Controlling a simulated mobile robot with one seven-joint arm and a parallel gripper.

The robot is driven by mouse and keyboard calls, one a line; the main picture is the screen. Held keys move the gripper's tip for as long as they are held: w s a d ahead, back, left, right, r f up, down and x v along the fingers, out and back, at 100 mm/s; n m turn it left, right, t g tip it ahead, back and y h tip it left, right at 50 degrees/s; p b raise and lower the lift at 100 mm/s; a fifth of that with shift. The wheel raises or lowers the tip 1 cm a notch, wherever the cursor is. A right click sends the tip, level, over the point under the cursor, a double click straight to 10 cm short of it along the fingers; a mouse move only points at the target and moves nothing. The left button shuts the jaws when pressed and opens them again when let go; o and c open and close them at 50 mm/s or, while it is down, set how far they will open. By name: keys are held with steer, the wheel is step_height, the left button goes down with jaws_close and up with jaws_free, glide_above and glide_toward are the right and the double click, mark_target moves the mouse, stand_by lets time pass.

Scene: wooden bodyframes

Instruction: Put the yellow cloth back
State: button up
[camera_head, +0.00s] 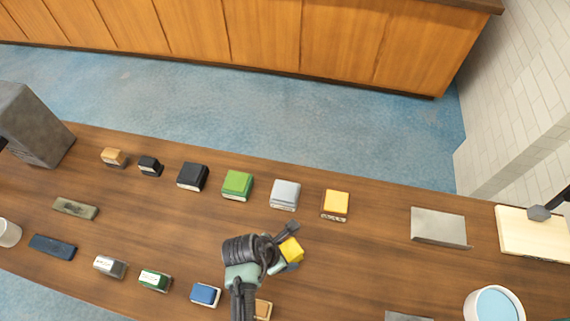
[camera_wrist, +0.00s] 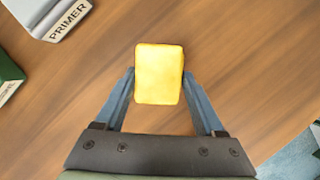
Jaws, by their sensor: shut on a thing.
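My gripper (camera_head: 288,257) is over the wooden table and shut on a small yellow block-shaped piece, the yellow cloth (camera_head: 291,247). In the wrist view the yellow cloth (camera_wrist: 159,72) sits between the two blue-grey fingers of my gripper (camera_wrist: 159,80), its flat yellow face toward the camera. Wood shows below it; its height above the table is hard to tell. A yellow-topped block with a label on its front (camera_head: 335,203) stands on the table behind my gripper, to the right, apart from it.
The back row on the table (camera_head: 375,260) has a grey-white block (camera_head: 285,193), a green block (camera_head: 237,184) and a black block (camera_head: 192,176). A blue block (camera_head: 205,294) lies front left. A grey plate (camera_head: 438,227) is at right. Bare wood lies between.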

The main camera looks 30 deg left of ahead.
steer(key=shift+f, duration=0.2)
steer(key=o, duration=1.3)
steer(key=shift+r, duration=0.1)
steer(key=v, duration=1.2)
steer(key=shift+w+r, duration=0.1)
steer(key=shift+r, duration=0.05)
